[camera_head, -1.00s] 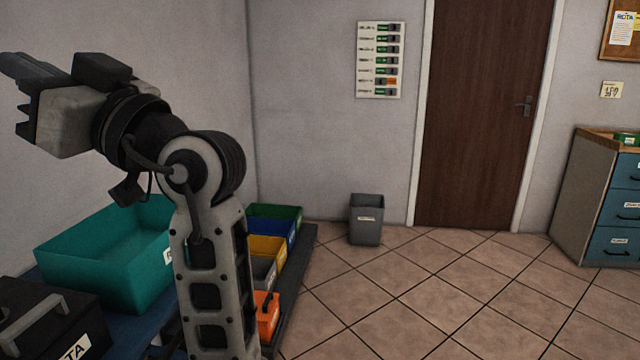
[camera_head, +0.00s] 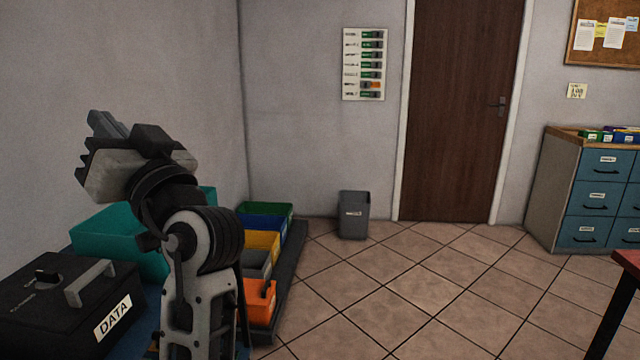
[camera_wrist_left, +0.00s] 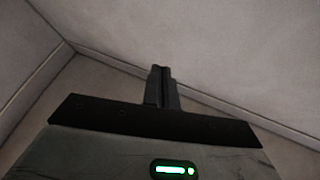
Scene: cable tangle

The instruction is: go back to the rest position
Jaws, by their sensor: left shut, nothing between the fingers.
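My left arm is raised at the left of the head view, bent at the elbow. My left gripper (camera_head: 92,140) points up and to the left, in front of the bare wall and above the teal bin. In the left wrist view its fingers (camera_wrist_left: 161,78) are together with nothing between them. Only wall and ceiling surfaces show beyond them. My right gripper is in neither view.
A teal bin (camera_head: 112,240) and a black DATA box (camera_head: 60,310) stand below my left arm. Several coloured bins (camera_head: 262,240) line the low rack. A grey waste bin (camera_head: 354,215), a blue cabinet (camera_head: 597,200) and a red table edge (camera_head: 628,262) bound clear tiled floor.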

